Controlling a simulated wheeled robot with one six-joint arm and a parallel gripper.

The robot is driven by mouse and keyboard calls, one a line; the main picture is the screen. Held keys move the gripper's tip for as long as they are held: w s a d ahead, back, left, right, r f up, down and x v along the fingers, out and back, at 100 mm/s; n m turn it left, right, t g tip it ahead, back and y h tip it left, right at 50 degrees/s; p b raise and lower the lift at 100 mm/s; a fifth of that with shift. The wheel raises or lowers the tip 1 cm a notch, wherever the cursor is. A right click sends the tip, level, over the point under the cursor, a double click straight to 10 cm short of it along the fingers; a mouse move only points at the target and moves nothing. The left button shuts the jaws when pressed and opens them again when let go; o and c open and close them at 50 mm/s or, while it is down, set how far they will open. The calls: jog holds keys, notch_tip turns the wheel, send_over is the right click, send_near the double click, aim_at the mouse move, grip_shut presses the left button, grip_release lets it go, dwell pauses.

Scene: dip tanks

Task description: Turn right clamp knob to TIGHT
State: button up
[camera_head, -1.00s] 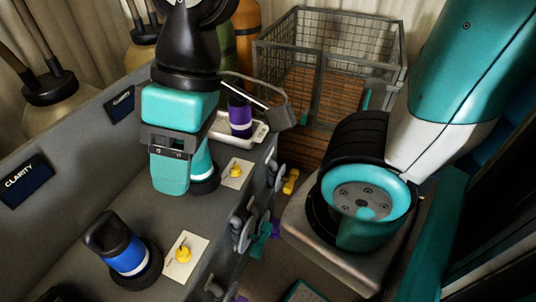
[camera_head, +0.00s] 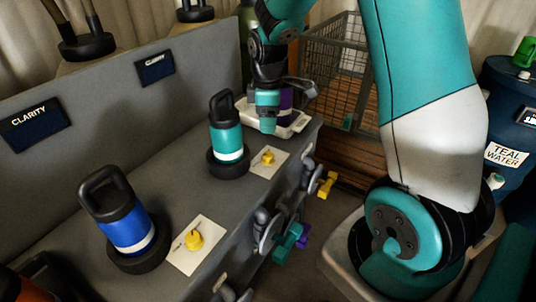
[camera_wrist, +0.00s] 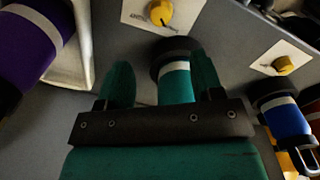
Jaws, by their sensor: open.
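Two yellow knobs sit on white label cards on the grey bench. The knob further right (camera_head: 267,157) is beside a teal canister (camera_head: 226,140); the nearer left knob (camera_head: 194,239) is beside a blue canister (camera_head: 127,222). Their marks are too small to read. My gripper (camera_head: 268,125) is beyond the right knob, near the purple canister (camera_head: 285,97). In the wrist view my gripper (camera_wrist: 162,78) is open and empty, its fingers apart. The teal canister (camera_wrist: 177,84) shows between and beyond them. The right knob (camera_wrist: 160,12) is above, apart from the fingers.
A white tray (camera_head: 292,127) is under the purple canister. Clamps and handles (camera_head: 268,229) stick out along the bench's front side. A wire crate (camera_head: 338,62) stands behind. A dark blue drum (camera_head: 515,110) stands at right.

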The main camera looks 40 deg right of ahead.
aim_at(268, 154)
notch_tip(268, 154, down, 12)
jog(key=shift+w+d+r, duration=0.1)
jog(key=c, duration=0.9)
jog(key=shift+c, duration=0.2)
